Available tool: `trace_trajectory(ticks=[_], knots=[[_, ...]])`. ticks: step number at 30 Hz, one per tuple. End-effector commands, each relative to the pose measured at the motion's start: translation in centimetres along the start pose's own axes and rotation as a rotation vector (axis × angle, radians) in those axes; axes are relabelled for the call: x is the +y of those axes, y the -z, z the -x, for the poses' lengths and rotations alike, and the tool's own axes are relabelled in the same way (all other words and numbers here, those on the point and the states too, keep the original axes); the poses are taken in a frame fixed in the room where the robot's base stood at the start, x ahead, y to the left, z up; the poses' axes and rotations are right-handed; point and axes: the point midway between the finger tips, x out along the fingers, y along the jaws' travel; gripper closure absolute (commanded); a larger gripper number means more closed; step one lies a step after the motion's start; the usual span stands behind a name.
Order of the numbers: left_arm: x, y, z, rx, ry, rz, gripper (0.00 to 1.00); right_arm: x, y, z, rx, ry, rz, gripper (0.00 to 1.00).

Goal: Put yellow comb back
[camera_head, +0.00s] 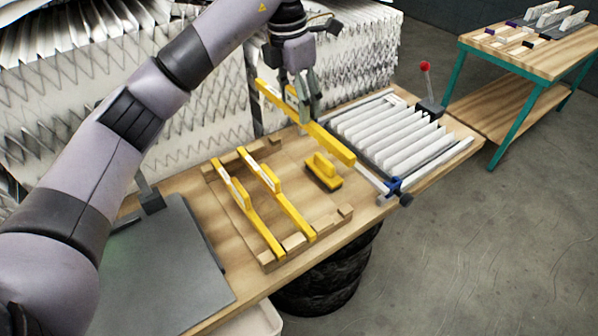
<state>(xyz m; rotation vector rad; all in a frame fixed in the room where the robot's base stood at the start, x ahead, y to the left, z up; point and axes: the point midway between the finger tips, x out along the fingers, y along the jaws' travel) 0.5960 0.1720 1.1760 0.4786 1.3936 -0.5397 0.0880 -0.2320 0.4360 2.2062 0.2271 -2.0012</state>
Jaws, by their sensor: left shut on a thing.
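My left gripper (308,108) comes down from the top and is shut on a yellow comb (335,146). The comb is a long bar held tilted, its near end low and to the right, above the table between the wooden rack and the white pleats. Two more yellow combs, the left one (255,222) and the right one (291,212), lie side by side across the wooden rack (331,219). Space is open on the rack to their right. My right gripper is not in view.
White pleats (393,136) sit in a frame with a blue clamp (396,188). A red-knobbed lever (425,68) rises behind. A grey plate (160,272) lies front left.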

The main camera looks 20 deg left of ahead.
Motion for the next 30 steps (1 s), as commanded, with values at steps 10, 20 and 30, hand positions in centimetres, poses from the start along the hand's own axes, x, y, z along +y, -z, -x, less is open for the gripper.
trace_trajectory(ticks=[10, 20, 30], knots=[[-0.1, 1.2, -9.0, 0.004, 0.003, 0.000, 0.77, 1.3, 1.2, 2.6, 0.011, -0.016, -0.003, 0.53], [-0.1, 1.5, -12.7, -0.001, 0.000, -0.001, 0.77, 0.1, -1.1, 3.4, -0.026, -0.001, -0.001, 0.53], [-0.1, 1.9, -16.6, -0.001, 0.000, -0.002, 0.77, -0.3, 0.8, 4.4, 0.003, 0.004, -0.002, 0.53]])
